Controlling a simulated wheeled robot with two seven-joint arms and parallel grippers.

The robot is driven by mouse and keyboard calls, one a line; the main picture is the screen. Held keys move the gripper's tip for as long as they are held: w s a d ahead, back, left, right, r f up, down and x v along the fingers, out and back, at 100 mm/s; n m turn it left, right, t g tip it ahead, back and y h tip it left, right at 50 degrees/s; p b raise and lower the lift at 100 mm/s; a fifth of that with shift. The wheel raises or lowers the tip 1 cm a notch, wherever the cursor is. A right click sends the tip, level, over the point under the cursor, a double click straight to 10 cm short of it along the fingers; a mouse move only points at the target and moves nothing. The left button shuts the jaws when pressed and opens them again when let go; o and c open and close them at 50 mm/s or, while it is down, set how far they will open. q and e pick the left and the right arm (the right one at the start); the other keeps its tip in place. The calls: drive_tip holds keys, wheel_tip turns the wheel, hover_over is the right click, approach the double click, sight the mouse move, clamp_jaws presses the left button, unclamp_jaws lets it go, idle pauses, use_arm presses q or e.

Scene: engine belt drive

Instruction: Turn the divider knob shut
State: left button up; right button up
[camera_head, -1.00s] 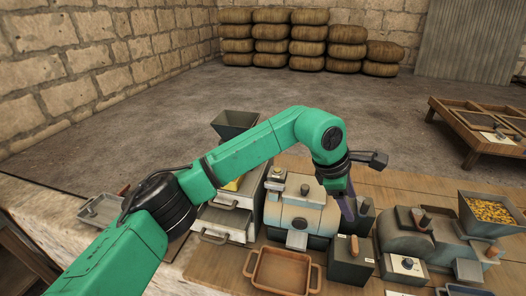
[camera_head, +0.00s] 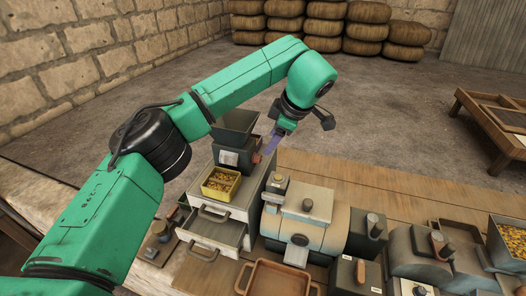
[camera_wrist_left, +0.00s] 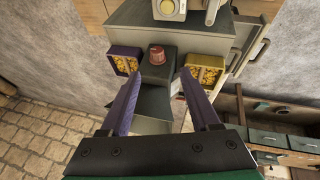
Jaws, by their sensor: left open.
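A dark hopper (camera_head: 236,124) stands on a dark box, the divider (camera_head: 229,160), on top of the drawer cabinet. A small red knob (camera_head: 256,158) sits on the divider's right side; it also shows from above in the left wrist view (camera_wrist_left: 157,54). My left gripper (camera_head: 270,148) is beside the knob, coming from the back right. In the left wrist view its two purple fingers (camera_wrist_left: 164,75) are spread apart, with the knob just beyond the tips and between them. The fingers look empty. Whether they touch the knob cannot be told. My right gripper is not in view.
A yellow tray of grains (camera_head: 221,184) stands in front of the divider. The left wrist view also shows a purple tray of grains (camera_wrist_left: 125,62) on the other side. A drawer (camera_head: 213,236) is pulled out. A grey machine (camera_head: 305,215) stands to the right.

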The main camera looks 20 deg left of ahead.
use_arm(q)
drive_tip(key=p, duration=0.2)
approach(261, 158)
wheel_tip(261, 158, down, 2)
drive_tip(key=a, duration=0.1)
drive_tip(key=x, duration=0.6)
drive_tip(key=shift+w+d+p, duration=0.1)
drive_tip(key=shift+w+p, duration=0.3)
drive_tip(key=shift+f, duration=0.1)
drive_tip(key=shift+s, duration=0.3)
drive_tip(key=shift+c, duration=1.2)
drive_tip(key=shift+w, duration=0.1)
clamp_jaws()
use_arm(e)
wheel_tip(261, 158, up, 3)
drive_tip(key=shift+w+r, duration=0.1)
